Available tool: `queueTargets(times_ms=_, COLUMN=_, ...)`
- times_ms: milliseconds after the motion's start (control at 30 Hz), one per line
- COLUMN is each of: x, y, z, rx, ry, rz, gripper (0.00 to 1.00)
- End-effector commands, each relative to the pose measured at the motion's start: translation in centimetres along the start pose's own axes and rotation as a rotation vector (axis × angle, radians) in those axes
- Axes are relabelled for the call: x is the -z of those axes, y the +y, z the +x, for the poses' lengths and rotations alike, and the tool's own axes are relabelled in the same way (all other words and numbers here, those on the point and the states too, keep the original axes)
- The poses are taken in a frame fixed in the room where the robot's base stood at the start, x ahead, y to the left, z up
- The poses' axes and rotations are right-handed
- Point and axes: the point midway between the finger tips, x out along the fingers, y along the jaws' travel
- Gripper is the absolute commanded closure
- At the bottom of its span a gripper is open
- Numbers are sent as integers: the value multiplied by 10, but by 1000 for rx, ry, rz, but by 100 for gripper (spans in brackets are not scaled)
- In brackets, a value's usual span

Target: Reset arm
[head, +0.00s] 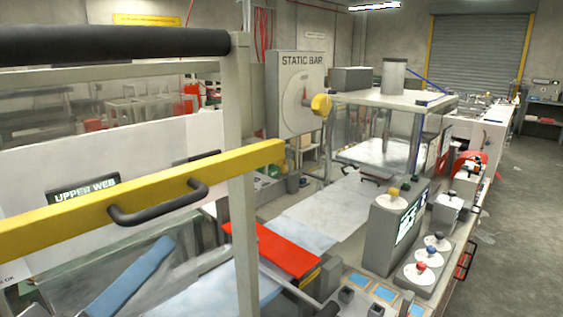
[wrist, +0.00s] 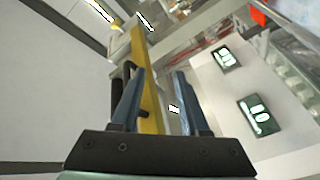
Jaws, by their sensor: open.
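My gripper (wrist: 160,88) shows in the wrist view, with two blue-grey fingers standing apart on a dark mount. Nothing shows held between them. Beyond the fingers is a yellow bar (wrist: 148,95), partly hidden by the left finger. I cannot tell from this view whether the finger touches it. In the head view a yellow bar (head: 70,213) with a black handle (head: 160,207) crosses the left side. My gripper is not clearly seen in the head view.
A grey post (head: 238,150) and a thick black roller (head: 110,45) stand close on the left. A STATIC BAR panel (head: 295,100) is behind. A console with knobs (head: 425,262) stands at the right. Open floor (head: 520,220) lies at the far right.

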Motion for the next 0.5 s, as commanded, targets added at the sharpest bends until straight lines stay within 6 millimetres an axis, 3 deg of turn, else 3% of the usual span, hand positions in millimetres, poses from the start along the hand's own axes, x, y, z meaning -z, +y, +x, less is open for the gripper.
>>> queueTargets(times_ms=33, x=-14, y=1, z=23, rx=25, ry=-19, rz=53, gripper=55)
queueTargets(times_ms=200, x=-54, y=2, z=83, rx=138, ry=-43, rz=294, gripper=55)
queueTargets(times_ms=300, x=-77, y=12, z=109, rx=186, ry=-52, rz=449, gripper=55)
queueTargets(times_ms=500, x=-118, y=42, z=142, rx=242, ry=-46, rz=744, gripper=55)
